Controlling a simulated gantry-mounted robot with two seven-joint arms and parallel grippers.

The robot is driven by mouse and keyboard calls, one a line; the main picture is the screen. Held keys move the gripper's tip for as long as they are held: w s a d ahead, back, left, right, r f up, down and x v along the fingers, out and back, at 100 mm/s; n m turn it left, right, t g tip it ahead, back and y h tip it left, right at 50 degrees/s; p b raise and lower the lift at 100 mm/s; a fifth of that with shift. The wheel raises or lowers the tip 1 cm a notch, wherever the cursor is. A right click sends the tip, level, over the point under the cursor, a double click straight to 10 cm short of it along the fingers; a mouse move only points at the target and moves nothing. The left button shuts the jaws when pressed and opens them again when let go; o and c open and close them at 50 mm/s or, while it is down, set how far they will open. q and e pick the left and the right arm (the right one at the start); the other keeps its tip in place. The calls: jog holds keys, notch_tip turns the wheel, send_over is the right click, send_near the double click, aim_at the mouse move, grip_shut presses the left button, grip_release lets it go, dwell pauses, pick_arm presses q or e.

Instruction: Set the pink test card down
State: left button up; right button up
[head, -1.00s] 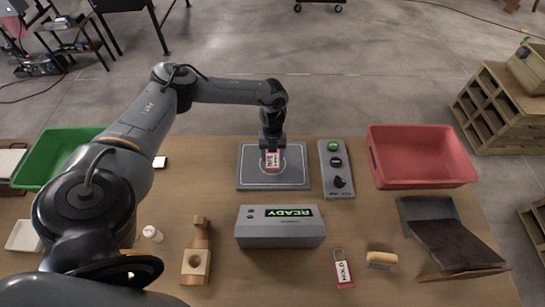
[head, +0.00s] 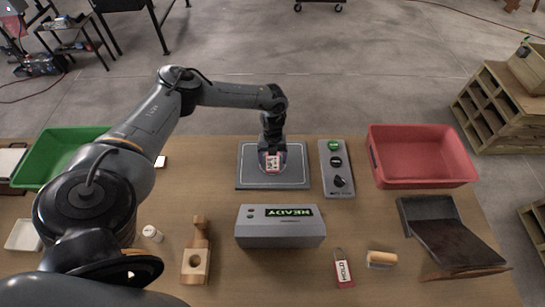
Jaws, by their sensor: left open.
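The pink test card (head: 272,164), white-faced with dark print, is at the middle of the grey square plate (head: 246,180), within its pale round mark. Whether it lies fully flat is too small to tell. My left gripper (head: 271,151) points down right over the card's far edge and is open. The fingers are small and partly hidden, so any contact with the card cannot be made out. My right gripper is not in view.
A button panel (head: 338,182) stands just right of the plate. The grey box with a READY display (head: 255,230) is in front. A red tray (head: 425,184) is at right, a green tray (head: 43,168) at left. A wooden holder (head: 196,263) stands front left.

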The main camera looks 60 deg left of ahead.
pick_arm(q)
notch_tip(320, 180, up, 12)
jog(key=a, duration=0.1)
jog(key=shift+w+a, duration=0.3)
jog(key=shift+w, duration=0.15)
jog(key=shift+r, duration=0.1)
dwell(0.3)
